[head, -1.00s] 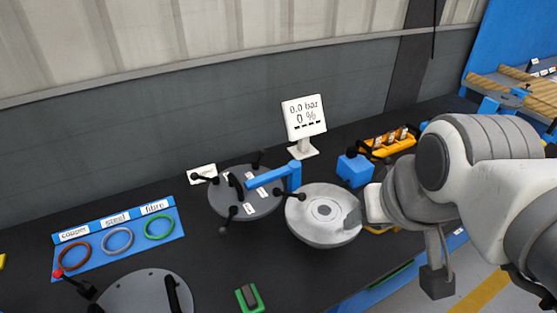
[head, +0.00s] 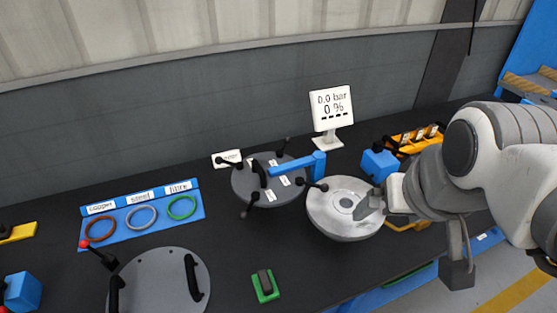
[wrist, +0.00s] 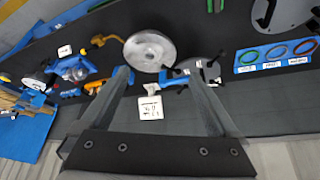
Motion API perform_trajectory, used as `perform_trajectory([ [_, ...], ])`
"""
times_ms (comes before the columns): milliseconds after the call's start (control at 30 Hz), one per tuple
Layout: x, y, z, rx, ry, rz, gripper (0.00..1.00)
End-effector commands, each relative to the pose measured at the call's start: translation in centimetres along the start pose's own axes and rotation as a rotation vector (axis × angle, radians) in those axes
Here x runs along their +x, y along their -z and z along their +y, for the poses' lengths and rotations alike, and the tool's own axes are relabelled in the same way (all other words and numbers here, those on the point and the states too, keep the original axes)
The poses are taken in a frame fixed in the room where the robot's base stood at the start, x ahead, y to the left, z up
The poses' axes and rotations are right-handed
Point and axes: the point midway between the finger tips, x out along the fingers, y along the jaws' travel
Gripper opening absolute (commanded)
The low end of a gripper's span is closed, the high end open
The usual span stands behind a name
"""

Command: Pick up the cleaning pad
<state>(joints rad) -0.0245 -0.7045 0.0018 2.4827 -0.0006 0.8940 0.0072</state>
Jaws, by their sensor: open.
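A small green pad with a dark grip on top (head: 265,285), which looks like the cleaning pad, lies flat on the dark bench near its front edge in the head view.
A grey flanged disc with black handles (head: 160,285) lies left of the pad. Another lid with a blue arm (head: 318,165) stands behind the shell. A blue ring tray (head: 112,235), a display (head: 332,105) and a blue block (head: 380,162) are around. Bench near the pad is clear.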

Motion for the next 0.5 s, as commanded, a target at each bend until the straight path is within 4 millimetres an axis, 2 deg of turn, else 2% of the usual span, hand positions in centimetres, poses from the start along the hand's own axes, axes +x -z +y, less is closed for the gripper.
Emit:
perform_trajectory([
  [267, 6.2, 1.2, -3.7, -0.096, 0.045, -0.121, 1.0],
  [500, 12.2, 1.4, -8.0, -0.186, 0.073, -0.227, 1.0],
])
